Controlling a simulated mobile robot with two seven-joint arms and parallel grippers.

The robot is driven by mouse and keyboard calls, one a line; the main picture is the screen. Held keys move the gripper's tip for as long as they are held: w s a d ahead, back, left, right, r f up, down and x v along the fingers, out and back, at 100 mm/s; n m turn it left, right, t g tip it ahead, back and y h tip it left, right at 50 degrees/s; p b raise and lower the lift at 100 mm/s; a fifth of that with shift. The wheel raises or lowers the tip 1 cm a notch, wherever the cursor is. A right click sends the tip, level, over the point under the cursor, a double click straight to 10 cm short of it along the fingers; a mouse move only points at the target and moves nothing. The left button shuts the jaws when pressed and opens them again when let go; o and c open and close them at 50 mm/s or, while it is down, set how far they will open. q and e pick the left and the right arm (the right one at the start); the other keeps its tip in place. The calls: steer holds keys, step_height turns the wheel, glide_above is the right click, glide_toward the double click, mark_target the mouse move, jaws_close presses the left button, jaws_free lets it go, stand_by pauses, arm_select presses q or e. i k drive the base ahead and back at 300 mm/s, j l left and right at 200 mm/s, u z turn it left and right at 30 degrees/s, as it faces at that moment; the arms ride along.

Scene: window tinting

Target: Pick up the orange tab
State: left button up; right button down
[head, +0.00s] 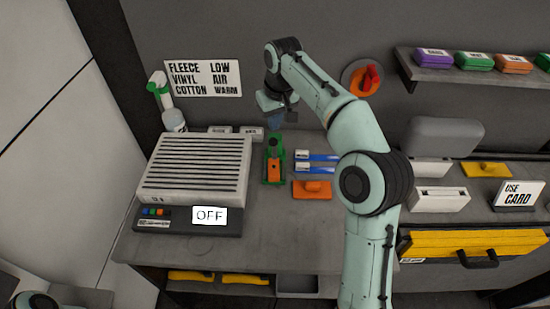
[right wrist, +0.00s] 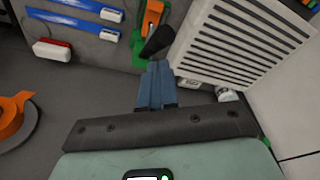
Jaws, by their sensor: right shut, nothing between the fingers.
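An orange piece (head: 274,171) sits in a narrow green holder (head: 265,180) with a black knob at its far end, right of the slatted unit. A flat orange block with a raised grip (head: 313,189) lies on the counter to its right. I cannot tell which one is the orange tab. My right gripper (head: 275,122) is above the back of the counter, beyond the green holder, apart from both. In the right wrist view its blue fingers (right wrist: 155,85) are together and empty, near the black knob (right wrist: 158,42); the orange piece (right wrist: 150,18) shows behind it. My left gripper is out of view.
The slatted white unit (head: 195,166) with an OFF sign (head: 210,215) stands left. Two blue strips (head: 316,157) lie right of the holder. A spray bottle (head: 170,115) stands at the back left. An orange round fixture (head: 368,78) is on the wall. The front counter is clear.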

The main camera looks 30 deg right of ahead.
mark_target(273, 165)
steer(key=k+j, duration=0.8)
